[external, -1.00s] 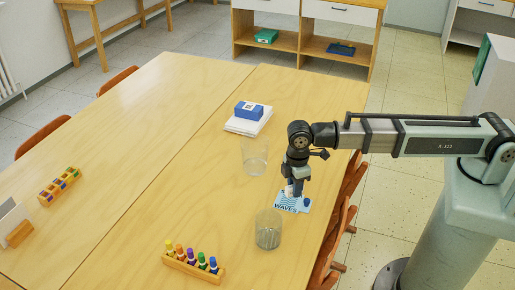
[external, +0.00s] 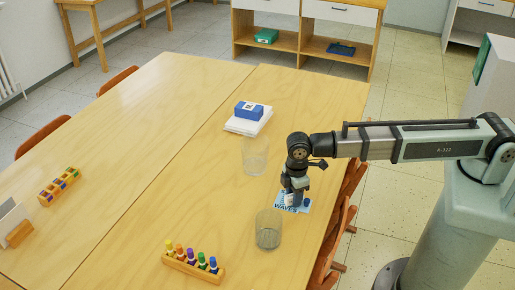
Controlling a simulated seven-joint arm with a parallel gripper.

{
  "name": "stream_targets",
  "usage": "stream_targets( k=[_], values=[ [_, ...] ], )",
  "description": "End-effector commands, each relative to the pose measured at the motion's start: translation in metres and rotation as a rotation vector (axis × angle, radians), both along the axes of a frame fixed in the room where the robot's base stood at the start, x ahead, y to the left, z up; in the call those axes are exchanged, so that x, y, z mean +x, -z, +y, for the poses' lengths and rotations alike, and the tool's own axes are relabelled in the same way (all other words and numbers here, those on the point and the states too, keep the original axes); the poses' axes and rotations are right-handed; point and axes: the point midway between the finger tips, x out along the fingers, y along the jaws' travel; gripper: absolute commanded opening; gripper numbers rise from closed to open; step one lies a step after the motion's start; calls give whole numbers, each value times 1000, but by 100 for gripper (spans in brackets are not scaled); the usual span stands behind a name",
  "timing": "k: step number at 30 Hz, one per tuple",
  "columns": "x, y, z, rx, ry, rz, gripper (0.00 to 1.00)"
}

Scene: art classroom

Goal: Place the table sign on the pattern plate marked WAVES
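The pattern plate marked WAVES (external: 281,209), blue and white, lies flat on the table near its right edge. My gripper (external: 293,207) points down right over it and hides much of it. A small white patch shows at the fingers; I cannot tell whether it is a held thing or part of the plate. The finger opening is too small and covered to read. A white upright card with a wooden foot (external: 18,235), which looks like a table sign, stands at the left edge, partly cut off by the frame.
Clear glasses stand behind (external: 255,157) and in front (external: 268,231) of the plate, the front one close to my gripper. A wooden rack of coloured bottles (external: 193,263), another rack (external: 59,187) and a blue box (external: 249,110) on white paper (external: 247,124) are farther off. The table's middle is clear.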

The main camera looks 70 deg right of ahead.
Motion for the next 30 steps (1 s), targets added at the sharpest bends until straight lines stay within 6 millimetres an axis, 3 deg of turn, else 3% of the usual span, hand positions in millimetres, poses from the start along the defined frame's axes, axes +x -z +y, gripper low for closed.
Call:
stream_targets(
  k=[4,16,30],
  values=[
    [0,0,0,0,0,0,52],
    [0,-8,0,0,0,0,52],
    [1,-73,0,0,0,-1,52]
  ],
)
